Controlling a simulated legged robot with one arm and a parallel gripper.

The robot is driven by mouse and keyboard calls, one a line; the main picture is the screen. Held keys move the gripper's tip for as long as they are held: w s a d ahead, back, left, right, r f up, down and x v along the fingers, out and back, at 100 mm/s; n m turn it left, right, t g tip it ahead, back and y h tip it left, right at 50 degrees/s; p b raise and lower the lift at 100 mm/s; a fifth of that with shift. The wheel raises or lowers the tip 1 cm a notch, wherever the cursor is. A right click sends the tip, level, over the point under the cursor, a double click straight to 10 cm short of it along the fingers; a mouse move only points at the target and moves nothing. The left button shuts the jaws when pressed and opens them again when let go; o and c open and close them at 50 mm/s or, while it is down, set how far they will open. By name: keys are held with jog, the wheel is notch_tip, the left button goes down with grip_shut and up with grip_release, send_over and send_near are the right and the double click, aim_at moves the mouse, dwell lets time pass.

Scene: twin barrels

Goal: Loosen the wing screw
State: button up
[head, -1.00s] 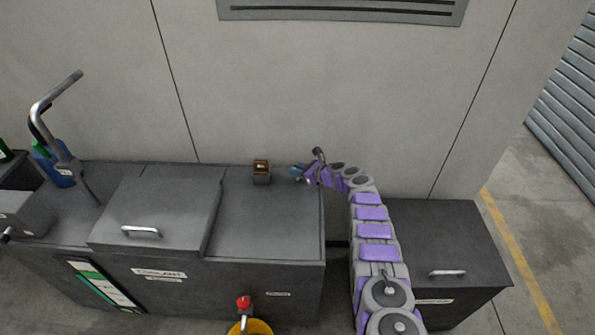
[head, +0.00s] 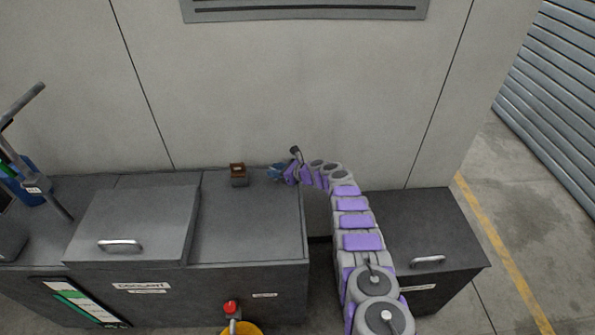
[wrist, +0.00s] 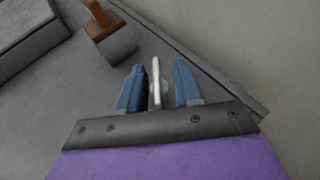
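The wing screw (wrist: 156,80) shows in the wrist view as a thin pale upright wing on a round grey base. It stands between the two blue fingers of my gripper (wrist: 158,84). The fingers are open, one on each side of the wing, with a visible gap on both sides. In the head view my gripper (head: 276,172) is low over the back right of the dark cabinet top, near the wall. The screw is too small or hidden to make out there.
A raised lid with a handle (head: 133,225) is further left. The wall (head: 300,80) is close behind. A lower dark cabinet (head: 430,230) stands at right.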

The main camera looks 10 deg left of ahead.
jog(key=p+v, duration=0.2)
jog(key=shift+s+d+r+p, duration=0.15)
jog(key=shift+d+r+p, duration=0.1)
jog(key=shift+r+p, duration=0.15)
jog(key=p+v, duration=0.2)
jog(key=v, duration=1.1)
jog(key=shift+d+f+p, duration=0.2)
jog(key=shift+d+p, duration=0.2)
jog(key=shift+d, duration=0.1)
jog(key=shift+o, duration=0.3)
jog(key=shift+s, duration=0.15)
